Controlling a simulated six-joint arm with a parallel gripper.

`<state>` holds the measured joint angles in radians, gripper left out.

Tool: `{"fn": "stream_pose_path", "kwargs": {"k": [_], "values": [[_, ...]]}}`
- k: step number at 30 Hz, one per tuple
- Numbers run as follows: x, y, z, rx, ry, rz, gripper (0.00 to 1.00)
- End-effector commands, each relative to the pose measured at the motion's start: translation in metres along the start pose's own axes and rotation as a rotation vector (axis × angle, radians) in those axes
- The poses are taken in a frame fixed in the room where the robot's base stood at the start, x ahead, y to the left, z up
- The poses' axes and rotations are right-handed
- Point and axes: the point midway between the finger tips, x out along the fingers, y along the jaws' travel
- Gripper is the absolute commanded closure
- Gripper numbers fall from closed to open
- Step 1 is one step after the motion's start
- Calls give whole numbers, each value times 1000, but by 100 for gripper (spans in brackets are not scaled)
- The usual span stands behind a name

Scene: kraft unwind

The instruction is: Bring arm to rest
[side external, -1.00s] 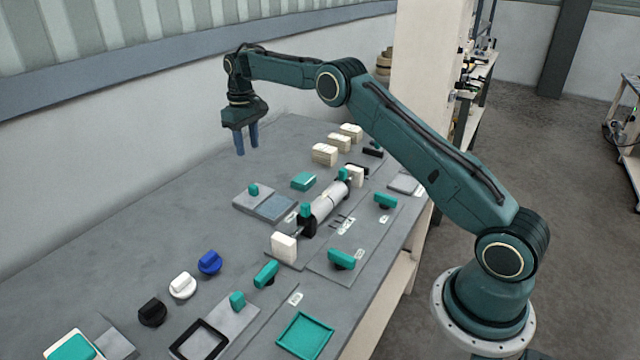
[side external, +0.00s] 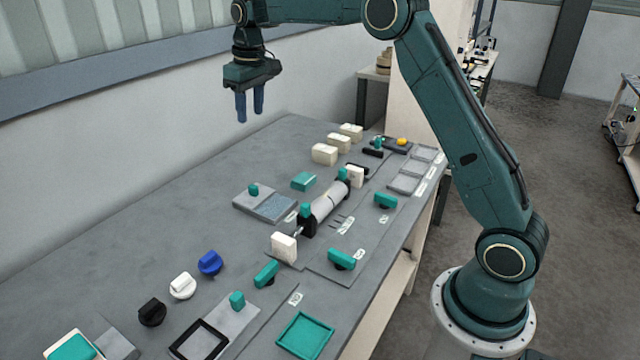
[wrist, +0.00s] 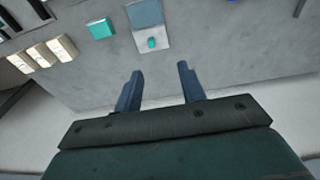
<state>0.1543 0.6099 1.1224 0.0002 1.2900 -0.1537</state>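My gripper (side external: 250,118) hangs above the back of the grey table (side external: 130,235), fingers pointing down, clear of everything on it. In the wrist view my gripper (wrist: 160,72) shows its two blue fingers spread apart with nothing between them. My arm is raised, its elbow near the top of the side view, and the upper edge of that view cuts off part of it.
Below stand a roller (side external: 327,202), a grey plate with a teal knob (side external: 265,204), a teal block (side external: 304,181) and several cream blocks (side external: 324,154). Black, white and blue knobs (side external: 210,262) lie at the front left. A wall (side external: 180,130) runs behind the table.

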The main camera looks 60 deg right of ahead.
Motion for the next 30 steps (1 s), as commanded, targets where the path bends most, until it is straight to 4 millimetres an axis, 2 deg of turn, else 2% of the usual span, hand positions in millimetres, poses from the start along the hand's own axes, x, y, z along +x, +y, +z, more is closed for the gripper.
{"fn": "stream_pose_path", "kwargs": {"k": [1, 6, 15, 22, 30], "values": [[-12, -4, 8, -1, 13, 1, 60], [-42, -16, 35, -2, 47, 4, 60], [-83, -36, 92, -2, 108, 7, 60], [-104, -49, 141, 0, 155, 6, 60], [-116, -62, 202, 0, 209, 4, 60]]}}
